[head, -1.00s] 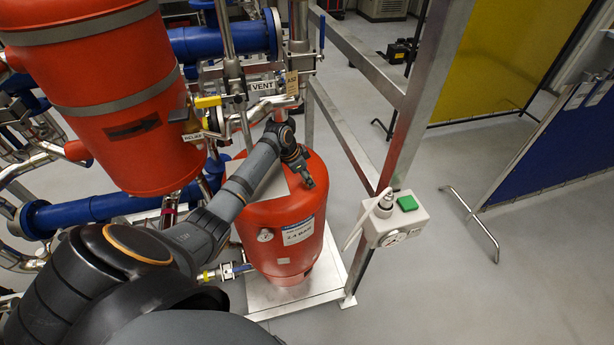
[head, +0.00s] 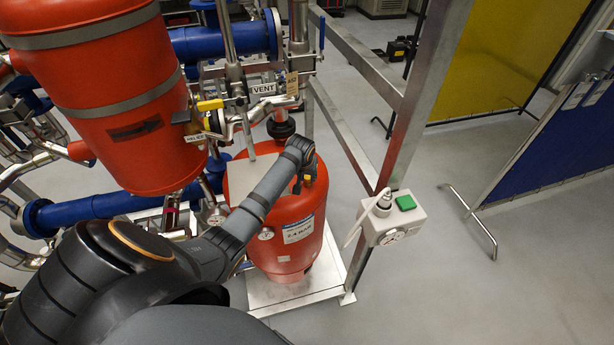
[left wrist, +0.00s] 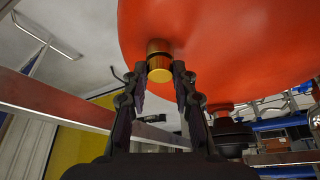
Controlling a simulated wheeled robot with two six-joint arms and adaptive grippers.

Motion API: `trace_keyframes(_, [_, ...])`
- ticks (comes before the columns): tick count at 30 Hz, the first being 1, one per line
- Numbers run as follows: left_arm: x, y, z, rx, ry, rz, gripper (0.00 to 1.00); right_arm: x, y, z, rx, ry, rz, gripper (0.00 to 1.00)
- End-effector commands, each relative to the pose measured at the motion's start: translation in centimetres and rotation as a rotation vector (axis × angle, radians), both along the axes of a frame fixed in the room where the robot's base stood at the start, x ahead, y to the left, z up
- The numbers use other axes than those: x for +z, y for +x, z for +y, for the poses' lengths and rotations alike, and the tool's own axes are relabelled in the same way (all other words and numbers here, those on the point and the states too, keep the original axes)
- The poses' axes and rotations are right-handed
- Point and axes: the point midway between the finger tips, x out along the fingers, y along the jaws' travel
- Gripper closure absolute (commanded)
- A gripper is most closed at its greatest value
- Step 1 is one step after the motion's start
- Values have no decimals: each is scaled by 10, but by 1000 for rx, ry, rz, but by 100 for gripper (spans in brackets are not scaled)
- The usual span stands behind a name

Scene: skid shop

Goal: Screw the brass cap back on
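The brass cap (left wrist: 159,72) shows in the left wrist view as a small ribbed cylinder with its round flat face toward the camera. It is between the fingertips of my left gripper (left wrist: 160,70), which look closed onto its sides. The cap lies against the red tank (left wrist: 230,40); whether it sits on a thread there I cannot tell. In the head view the red tank (head: 285,225) stands on a metal plate. My right gripper is out of view.
A larger orange vessel (head: 120,100) and blue pipes (head: 95,208) are on the left. A steel frame post (head: 420,95) rises right of the tank, with a grey box with a green button (head: 405,203) on it. Clear floor (head: 550,270) lies to the right.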

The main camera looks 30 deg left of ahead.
Motion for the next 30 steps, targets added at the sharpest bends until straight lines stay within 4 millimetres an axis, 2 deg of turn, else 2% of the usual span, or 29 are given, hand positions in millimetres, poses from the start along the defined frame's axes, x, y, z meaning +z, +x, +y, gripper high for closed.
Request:
trace_keyframes(1, [0, 0, 1, 0, 2, 1, 87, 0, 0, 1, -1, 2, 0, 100])
trace_keyframes(4, [0, 0, 1, 0, 2, 1, 100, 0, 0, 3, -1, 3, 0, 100])
trace_keyframes(7, [0, -1, 2, -46, 4, 2, 100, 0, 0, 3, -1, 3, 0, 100])
trace_keyframes(16, [-1, 0, 2, -595, 0, 0, 100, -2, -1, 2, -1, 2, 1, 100])
trace_keyframes(17, [0, 0, 1, -608, -1, -1, 71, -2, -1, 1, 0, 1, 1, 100])
trace_keyframes(22, [0, 0, 0, -601, -1, 0, 48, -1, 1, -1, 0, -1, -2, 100])
trace_keyframes(30, [0, 0, 0, -599, 1, 1, 47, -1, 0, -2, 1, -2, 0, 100])
